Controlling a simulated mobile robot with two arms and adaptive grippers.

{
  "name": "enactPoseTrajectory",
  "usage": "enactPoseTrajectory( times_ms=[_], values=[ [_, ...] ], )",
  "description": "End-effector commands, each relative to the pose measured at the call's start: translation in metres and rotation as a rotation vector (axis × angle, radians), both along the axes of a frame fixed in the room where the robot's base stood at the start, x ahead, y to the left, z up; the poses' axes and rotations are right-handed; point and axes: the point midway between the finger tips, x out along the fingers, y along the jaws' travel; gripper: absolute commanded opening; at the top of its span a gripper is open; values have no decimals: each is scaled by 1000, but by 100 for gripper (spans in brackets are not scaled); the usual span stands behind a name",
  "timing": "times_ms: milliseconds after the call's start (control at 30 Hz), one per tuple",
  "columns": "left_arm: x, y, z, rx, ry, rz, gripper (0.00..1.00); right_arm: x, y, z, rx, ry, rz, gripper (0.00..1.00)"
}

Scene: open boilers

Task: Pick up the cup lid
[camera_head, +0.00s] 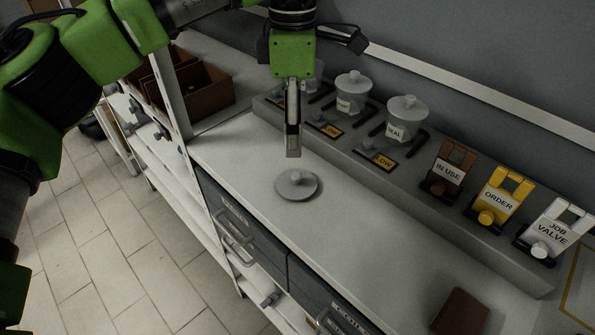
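A round grey lid (296,187) with a small knob on top lies flat on the light worktop (345,240). My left gripper (293,154) points straight down above and slightly behind the lid in the picture, apart from it. Its fingers overlap as one narrow shape, so I cannot tell whether they are open or shut. Nothing shows between them. Two pale cups with lids, one in the middle (351,97) and one to the right (405,122), stand on the grey raised ledge at the wall. Another pale cup (313,80) is partly hidden behind my gripper. My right gripper is not in view.
Brown open boxes (205,88) stand beyond a white post at the back left. Tagged holders, brown (448,169), yellow (498,198) and white (553,232), line the ledge. A brown block (461,312) lies at the front right. The worktop around the lid is clear.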

Motion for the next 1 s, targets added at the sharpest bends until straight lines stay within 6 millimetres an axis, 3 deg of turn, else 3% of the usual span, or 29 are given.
enactPoseTrajectory(
  times_ms=[333, 533, 700, 833, 1000],
  values=[
    [-1, 1, -63, -1, 4, 2, 78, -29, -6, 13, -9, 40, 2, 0],
    [-1, 0, -77, -1, 2, 3, 78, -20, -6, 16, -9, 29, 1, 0],
    [-3, -5, -96, 0, 5, 1, 78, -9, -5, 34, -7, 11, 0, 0],
    [-3, -7, -117, -1, 4, 2, 78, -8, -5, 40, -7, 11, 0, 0],
    [-2, -7, -127, -3, 1, 2, 78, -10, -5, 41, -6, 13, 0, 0]
  ],
)
